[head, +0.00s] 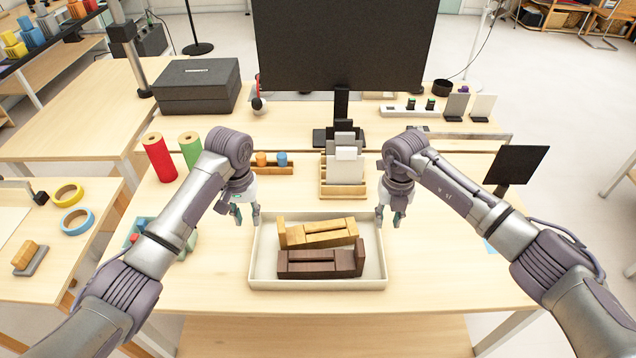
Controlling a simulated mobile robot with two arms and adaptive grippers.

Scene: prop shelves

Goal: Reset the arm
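My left gripper (246,216) points down over the table at the upper left edge of a white tray (260,262). My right gripper (389,217) points down at the tray's upper right edge. Neither visibly holds anything. The fingers are small in this view, so I cannot tell how far apart they stand. The tray holds a light wooden block piece (318,233) at the back and a dark brown one (320,264) in front. Both forearms reach in from the lower corners, bent at the wrists.
Behind the tray stand a wooden rack (343,188) with grey and white plates, and a monitor (340,45). Red (160,158) and green (190,149) rolls stand at left. A small black panel (516,165) stands at right. The table's front right is clear.

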